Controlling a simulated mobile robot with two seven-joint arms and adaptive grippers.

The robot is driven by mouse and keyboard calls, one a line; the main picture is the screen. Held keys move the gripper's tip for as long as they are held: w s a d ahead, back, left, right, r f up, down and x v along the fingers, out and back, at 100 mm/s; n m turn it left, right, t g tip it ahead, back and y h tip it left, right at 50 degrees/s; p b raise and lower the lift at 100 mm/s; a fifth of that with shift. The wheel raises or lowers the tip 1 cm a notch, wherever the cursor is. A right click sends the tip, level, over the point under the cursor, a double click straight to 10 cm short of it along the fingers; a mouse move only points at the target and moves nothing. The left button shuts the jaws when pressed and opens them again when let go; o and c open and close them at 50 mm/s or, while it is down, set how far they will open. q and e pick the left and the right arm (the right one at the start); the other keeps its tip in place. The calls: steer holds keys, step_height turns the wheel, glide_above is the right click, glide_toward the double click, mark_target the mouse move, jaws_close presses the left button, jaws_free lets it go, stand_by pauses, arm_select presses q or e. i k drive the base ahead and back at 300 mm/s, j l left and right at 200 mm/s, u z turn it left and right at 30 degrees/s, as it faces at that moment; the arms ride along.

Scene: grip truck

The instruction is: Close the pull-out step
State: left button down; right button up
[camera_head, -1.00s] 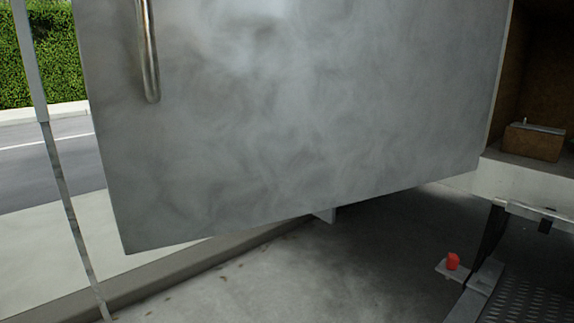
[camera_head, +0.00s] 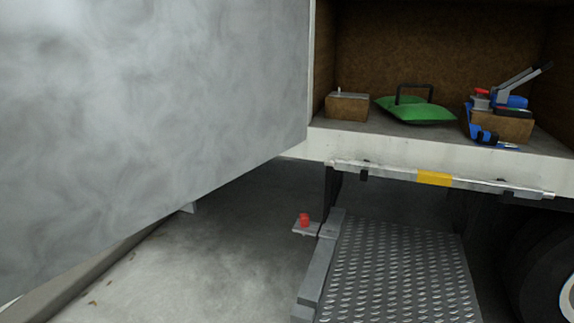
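The pull-out step (camera_head: 395,268) shows at the bottom centre right. It is a metal tread plate that extends out from under the truck bed, and its near end is cut off by the bottom edge. A grey side rail (camera_head: 318,278) runs along its left. A small red knob (camera_head: 304,219) sits on a grey bracket beside the rail's far end. Neither of my grippers is in view.
A large grey metal door (camera_head: 140,120) hangs open at the left. The truck bed (camera_head: 440,155) holds wooden blocks, a green bag (camera_head: 415,110) and blue straps (camera_head: 476,125). A wheel (camera_head: 550,285) stands at the right. Concrete ground is clear left of the step.

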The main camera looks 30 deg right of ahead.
mark_target(375, 271)
steer(key=z, duration=0.4)
steer(key=i+l+z, duration=0.1)
steer(key=z, duration=0.75)
steer(key=i+z, duration=0.1)
steer(key=z, duration=0.3)
steer(key=k+j+u, duration=0.15)
steer(key=j+u, duration=0.1)
steer(key=j, duration=0.2)
